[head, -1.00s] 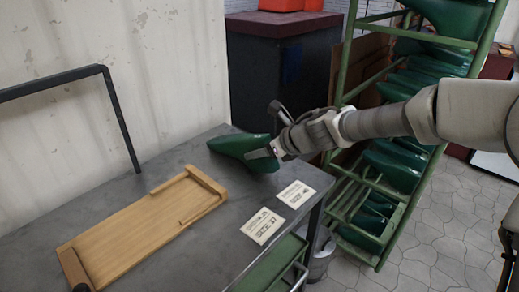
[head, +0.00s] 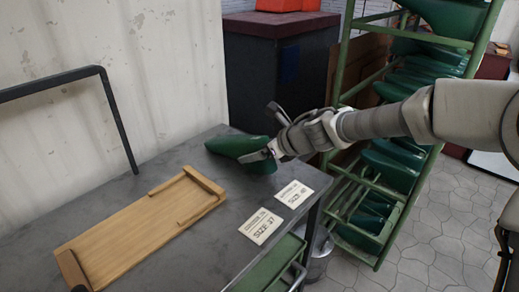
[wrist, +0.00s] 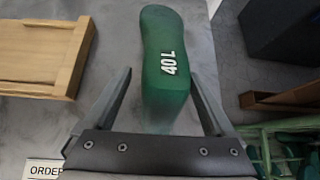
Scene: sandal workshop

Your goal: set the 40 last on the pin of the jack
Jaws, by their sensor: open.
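A dark green last (head: 232,146) lies on the grey bench near its back right corner. In the wrist view the last (wrist: 163,40) shows the white mark "40 L" and lies lengthwise between my fingers. My gripper (head: 264,154) is at the right end of the last. In the wrist view my gripper (wrist: 160,76) is open, with one finger on each side of the last and a visible gap at each side. I cannot make out a jack or its pin in these frames.
A wooden tray (head: 125,235) lies left of the last. Two cards, size 37 (head: 260,226) and size 40 (head: 293,194), lie near the bench's right edge. A black metal frame (head: 112,105) stands at the left. A green rack (head: 395,215) holds several green lasts.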

